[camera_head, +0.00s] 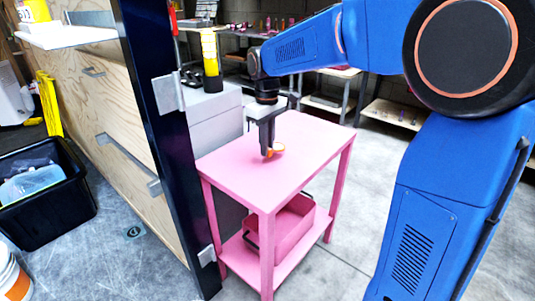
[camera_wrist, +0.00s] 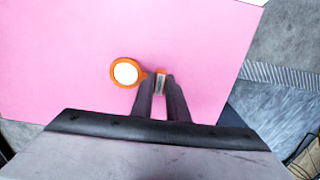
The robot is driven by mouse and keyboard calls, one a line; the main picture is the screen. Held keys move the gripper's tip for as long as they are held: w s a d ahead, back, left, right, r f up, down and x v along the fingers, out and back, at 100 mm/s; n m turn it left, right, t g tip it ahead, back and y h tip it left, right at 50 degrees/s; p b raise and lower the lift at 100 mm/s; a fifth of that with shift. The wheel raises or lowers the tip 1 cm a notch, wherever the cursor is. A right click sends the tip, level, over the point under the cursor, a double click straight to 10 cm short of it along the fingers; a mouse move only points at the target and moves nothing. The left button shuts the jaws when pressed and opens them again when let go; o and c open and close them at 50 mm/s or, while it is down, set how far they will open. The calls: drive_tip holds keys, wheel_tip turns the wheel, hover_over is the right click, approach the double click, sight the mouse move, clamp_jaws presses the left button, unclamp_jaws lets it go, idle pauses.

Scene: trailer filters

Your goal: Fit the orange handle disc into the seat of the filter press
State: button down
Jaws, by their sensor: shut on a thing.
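The orange handle disc (camera_wrist: 115,83) has an orange rim around a white face. It shows in the wrist view over the pink table top (camera_wrist: 60,60), left of my gripper (camera_wrist: 160,86). Its short orange tab reaches between the fingertips, and the jaws are shut on it. In the head view my gripper (camera_head: 267,152) points down at the table, with the small orange disc (camera_head: 279,147) at its tips. I cannot tell whether the disc touches the table. I cannot clearly identify the filter press or its seat in either view.
The pink table (camera_head: 235,178) is otherwise bare on top; a pink bin (camera_head: 290,228) sits on its lower shelf. A dark post (camera_head: 160,120) and wooden drawers (camera_head: 95,110) stand to the left. A yellow cylinder (camera_head: 210,52) stands on grey blocks behind. A black crate (camera_head: 60,215) is at far left.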

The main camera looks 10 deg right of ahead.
drive_tip(key=shift+f, duration=1.75)
drive_tip(key=shift+f, duration=0.15)
drive_tip(key=c, duration=1.7)
unclamp_jaws()
wheel_tip(320, 180, up, 12)
drive_tip(key=shift+s+r, duration=0.1)
drive_tip(key=shift+r, duration=0.1)
